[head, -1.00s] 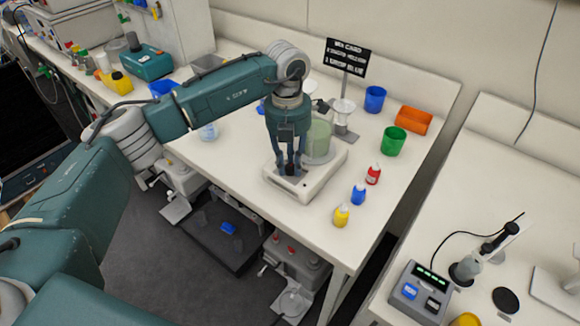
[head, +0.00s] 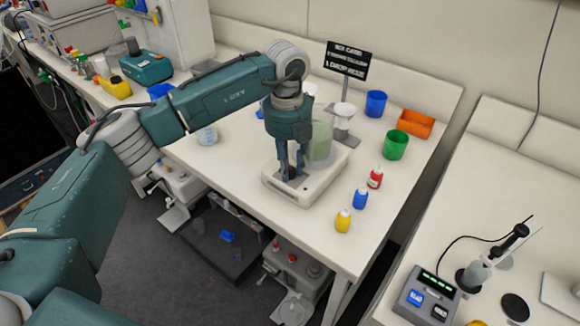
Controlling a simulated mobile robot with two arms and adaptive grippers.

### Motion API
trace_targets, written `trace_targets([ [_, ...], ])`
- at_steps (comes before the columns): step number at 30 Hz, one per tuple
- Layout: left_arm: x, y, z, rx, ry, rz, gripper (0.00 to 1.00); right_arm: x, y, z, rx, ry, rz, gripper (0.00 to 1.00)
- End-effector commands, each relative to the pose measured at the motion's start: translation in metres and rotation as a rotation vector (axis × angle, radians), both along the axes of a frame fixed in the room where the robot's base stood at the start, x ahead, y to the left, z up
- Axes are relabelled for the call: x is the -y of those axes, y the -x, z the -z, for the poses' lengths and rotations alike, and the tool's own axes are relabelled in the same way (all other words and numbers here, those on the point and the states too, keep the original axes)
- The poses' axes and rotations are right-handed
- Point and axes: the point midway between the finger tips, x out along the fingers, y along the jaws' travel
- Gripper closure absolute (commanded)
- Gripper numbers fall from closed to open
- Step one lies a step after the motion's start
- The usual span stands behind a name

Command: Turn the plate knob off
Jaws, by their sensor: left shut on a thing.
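A white hot plate stirrer (head: 325,178) stands on the white table, with a pale green beaker (head: 321,141) on it. My left gripper (head: 290,174) points down at the front of the plate. Its fingers are shut on the dark plate knob (head: 292,172), which is mostly hidden between the fingertips. The knob's exact angle cannot be made out. My right gripper is not in view.
Small red (head: 375,178), blue (head: 360,198) and yellow (head: 343,220) bottles stand right of the plate. A green cup (head: 395,145), a blue cup (head: 376,103) and an orange bin (head: 415,123) stand farther back. A black sign (head: 347,60) rises behind.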

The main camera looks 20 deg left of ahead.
Motion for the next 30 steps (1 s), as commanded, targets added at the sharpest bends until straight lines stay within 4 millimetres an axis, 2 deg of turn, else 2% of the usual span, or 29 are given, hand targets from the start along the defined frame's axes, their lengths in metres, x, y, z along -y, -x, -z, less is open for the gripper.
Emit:
trace_targets([
  [11,0.0,0.0,-0.001,0.0,0.0,-0.005,1.0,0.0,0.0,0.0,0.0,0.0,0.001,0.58],
  [12,0.0,0.0,-0.001,0.0,0.001,-0.005,0.75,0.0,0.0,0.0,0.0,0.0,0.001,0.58],
  [13,0.0,0.0,-0.001,0.0,0.001,-0.005,0.69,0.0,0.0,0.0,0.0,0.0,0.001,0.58],
  [23,0.0,0.0,-0.002,0.001,0.001,-0.004,0.69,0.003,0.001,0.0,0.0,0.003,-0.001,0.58],
  [26,0.0,-0.001,-0.012,0.003,0.001,-0.004,0.69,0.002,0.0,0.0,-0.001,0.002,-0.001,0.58],
  [30,0.0,-0.001,-0.037,0.006,0.001,-0.004,0.69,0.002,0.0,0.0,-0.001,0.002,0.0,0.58],
])
